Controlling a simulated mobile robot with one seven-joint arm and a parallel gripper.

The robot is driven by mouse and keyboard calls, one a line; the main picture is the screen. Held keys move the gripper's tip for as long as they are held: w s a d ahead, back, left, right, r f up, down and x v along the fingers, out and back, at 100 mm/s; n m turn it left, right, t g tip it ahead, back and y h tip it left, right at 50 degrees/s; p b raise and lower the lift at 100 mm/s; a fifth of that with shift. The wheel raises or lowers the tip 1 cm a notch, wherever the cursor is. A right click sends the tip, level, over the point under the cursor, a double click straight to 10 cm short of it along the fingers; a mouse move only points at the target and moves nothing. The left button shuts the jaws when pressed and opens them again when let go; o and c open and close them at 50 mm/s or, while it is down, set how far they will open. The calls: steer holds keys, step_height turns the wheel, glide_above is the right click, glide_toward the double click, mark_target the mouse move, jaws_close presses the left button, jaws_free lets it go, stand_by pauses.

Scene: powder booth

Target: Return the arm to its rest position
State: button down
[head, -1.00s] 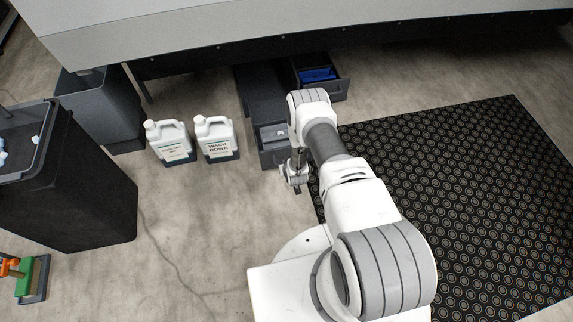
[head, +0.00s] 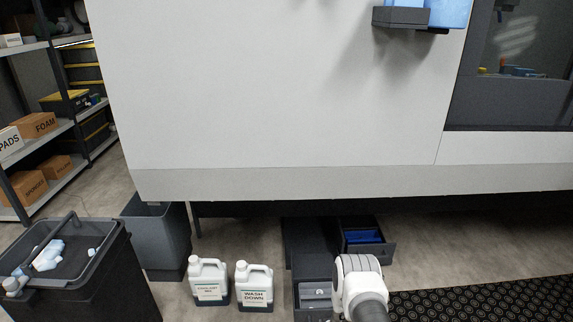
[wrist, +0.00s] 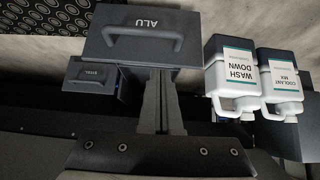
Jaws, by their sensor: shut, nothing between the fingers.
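My arm (head: 359,288) shows only in part, at the bottom edge of the head view, right of the middle. It stands in front of the grey drawers low under the machine. The wrist view is upside down and looks at a drawer front marked ALU (wrist: 143,40) with a dark handle. A second drawer front marked STEEL (wrist: 91,74) is beside it.
A Wash Down jug (head: 254,287) and a coolant jug (head: 209,282) stand on the floor left of the drawers. Further left are a grey bin (head: 160,240) and a black cart (head: 110,275). The open drawer (head: 388,250) holds something blue. A dark mat (head: 490,302) lies at right.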

steer(key=w+r, duration=0.6)
steer(key=r, duration=0.5)
step_height(320, 180, up, 31)
steer(key=s+g, duration=0.1)
steer(key=w+r+v, duration=0.1)
steer(key=v, duration=1.2)
steer(key=s+r+g, duration=0.1)
steer(key=s+r, duration=0.3)
steer(key=s, duration=0.6)
steer(key=s+a+r, duration=0.1)
steer(key=s+r, duration=0.2)
steer(key=s, duration=0.7)
steer(key=s+r+g, duration=0.1)
steer(key=s+r, duration=0.3)
steer(key=s, duration=0.6)
step_height(320, 180, up, 25)
steer(key=p, duration=2.4)
steer(key=shift+s+p, duration=0.35)
steer(key=shift+p, duration=0.05)
